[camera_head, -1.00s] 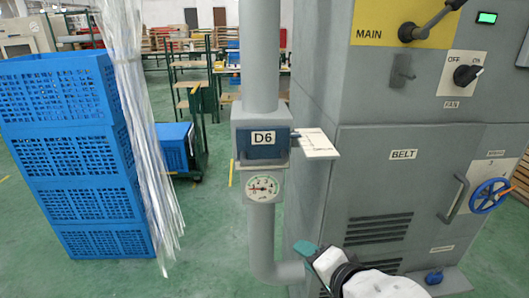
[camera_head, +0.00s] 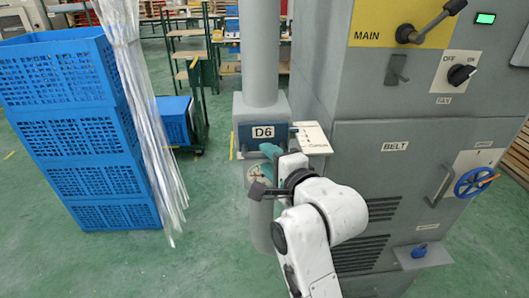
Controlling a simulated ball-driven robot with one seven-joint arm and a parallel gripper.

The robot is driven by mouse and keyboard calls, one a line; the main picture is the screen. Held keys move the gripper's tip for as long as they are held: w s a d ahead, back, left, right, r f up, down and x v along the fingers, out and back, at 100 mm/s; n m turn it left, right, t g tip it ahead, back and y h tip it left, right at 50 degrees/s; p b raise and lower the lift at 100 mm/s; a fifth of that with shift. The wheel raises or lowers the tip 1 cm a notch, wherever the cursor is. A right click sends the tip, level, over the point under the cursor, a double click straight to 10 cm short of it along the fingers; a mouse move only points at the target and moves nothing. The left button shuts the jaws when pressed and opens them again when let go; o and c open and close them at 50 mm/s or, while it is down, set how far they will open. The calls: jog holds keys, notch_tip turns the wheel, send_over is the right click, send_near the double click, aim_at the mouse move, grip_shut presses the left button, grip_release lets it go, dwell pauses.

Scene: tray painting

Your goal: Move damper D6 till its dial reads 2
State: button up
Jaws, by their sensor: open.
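Damper D6 is a grey box on a vertical grey duct, with a blue plate labelled D6 (camera_head: 262,134). A pale scale plate (camera_head: 316,139) marked OPEN sticks out to its right, and a short dark stub shows at the box's right side. The round white dial (camera_head: 252,173) below the box is mostly hidden by my gripper, so its reading cannot be told. My gripper (camera_head: 266,170) is open and empty in front of the dial, just under the D6 plate. I cannot tell whether it touches anything.
The grey cabinet stands right of the duct, with a MAIN lever (camera_head: 432,22), a FAN knob (camera_head: 461,75), a BELT door (camera_head: 400,165) and a blue handwheel (camera_head: 473,183). Stacked blue crates (camera_head: 70,130) and hanging clear strips (camera_head: 150,120) stand left. Green floor is clear between.

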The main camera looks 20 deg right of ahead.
jog(key=shift+x, duration=1.4)
grip_shut()
